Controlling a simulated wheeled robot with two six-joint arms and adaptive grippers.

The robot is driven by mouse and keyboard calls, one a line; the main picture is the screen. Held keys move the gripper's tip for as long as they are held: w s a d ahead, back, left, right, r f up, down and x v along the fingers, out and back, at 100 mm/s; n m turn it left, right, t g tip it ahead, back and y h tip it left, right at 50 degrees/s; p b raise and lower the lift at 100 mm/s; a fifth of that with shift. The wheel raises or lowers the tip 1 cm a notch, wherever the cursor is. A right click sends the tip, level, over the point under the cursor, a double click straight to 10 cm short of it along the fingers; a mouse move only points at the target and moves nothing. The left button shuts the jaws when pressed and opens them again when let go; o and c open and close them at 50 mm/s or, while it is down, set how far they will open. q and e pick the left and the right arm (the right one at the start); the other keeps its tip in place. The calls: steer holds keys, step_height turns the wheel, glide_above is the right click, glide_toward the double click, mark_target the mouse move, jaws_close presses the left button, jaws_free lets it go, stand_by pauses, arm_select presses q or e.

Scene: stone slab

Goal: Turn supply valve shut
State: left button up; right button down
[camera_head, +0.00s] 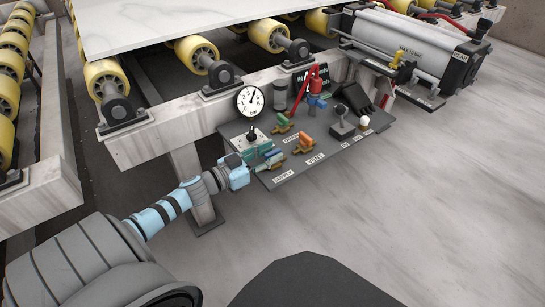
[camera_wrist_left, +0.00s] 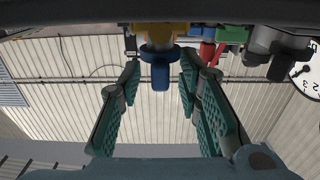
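The supply valve's blue handle (camera_head: 273,154) shows at the near left end of the dark valve panel (camera_head: 330,152), behind the "SUPPLY" label. My left gripper (camera_head: 262,161) is at that end of the panel, close to the handle. In the left wrist view my left gripper (camera_wrist_left: 162,112) is open, with its green-padded fingers apart. A blue handle (camera_wrist_left: 160,72) shows ahead, between the fingertips in the picture. No finger visibly touches it, and its exact depth is unclear. My right gripper is not in view.
A pressure gauge (camera_head: 249,101) and a red-handled valve (camera_head: 317,90) are behind. A roller conveyor with a stone slab (camera_head: 180,20) is at the back. The floor at right is clear.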

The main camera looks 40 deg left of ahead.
arm_select(q)
steer(key=shift+w+d, duration=0.2)
steer(key=shift+w, duration=0.5)
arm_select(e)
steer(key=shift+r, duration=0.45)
arm_select(q)
steer(key=shift+c, duration=0.2)
jaws_close()
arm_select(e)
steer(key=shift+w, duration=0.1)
